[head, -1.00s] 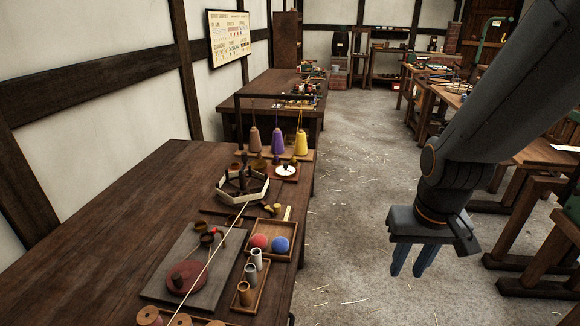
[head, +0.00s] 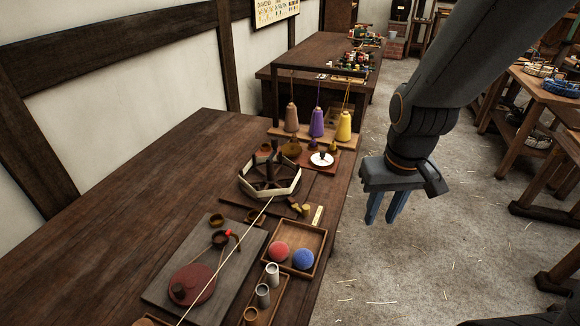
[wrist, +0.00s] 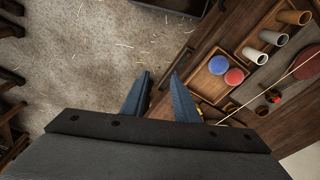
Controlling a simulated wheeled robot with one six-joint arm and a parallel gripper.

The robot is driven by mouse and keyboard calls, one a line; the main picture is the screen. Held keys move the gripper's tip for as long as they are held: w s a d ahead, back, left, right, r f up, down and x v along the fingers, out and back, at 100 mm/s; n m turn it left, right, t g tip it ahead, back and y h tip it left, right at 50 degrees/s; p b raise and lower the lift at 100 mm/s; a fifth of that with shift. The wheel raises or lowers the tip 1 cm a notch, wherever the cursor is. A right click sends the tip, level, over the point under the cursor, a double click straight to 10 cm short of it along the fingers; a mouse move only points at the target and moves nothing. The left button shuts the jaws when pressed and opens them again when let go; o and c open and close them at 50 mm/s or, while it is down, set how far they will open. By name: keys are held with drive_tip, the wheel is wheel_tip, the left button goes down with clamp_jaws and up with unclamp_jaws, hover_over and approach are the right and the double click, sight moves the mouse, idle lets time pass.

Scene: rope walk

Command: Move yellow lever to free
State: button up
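A small yellow-brass piece (head: 301,208), which may be the yellow lever, sits at the right end of a dark bar on the bench, beside a pale upright plate (head: 317,216). Its exact shape and setting are too small to tell. My gripper (head: 381,208) hangs over the floor just right of the bench edge, to the right of that piece. Its two blue fingers are apart with nothing between them. In the wrist view my gripper (wrist: 161,76) points toward the floor and bench edge; a yellowish piece there is partly hidden by a finger.
The bench (head: 130,190) also holds a hexagonal wheel frame (head: 285,190), a tray (head: 317,238) with red and blue balls, cups, a red disc (head: 192,284) and thread cones (head: 344,126). A taut cord (head: 236,243) crosses the bench.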

drive_tip(key=w+a+n+p, duration=0.2)
drive_tip(key=w+a+n, duration=0.5)
drive_tip(key=w, duration=0.2)
drive_tip(key=n+g, duration=0.1)
drive_tip(key=n, duration=0.6)
hover_over(306, 206)
wheel_tip(306, 206, down, 2)
drive_tip(key=f, duration=0.1)
wheel_tip(306, 206, down, 10)
drive_tip(key=b, duration=0.6)
drive_tip(key=shift+s+f, duration=0.15)
drive_tip(key=shift+f, duration=0.05)
drive_tip(key=shift+w+d, duration=0.5)
drive_tip(key=shift+w, duration=0.1)
drive_tip(key=shift+w+d, duration=0.25)
drive_tip(key=shift+w, duration=1.75)
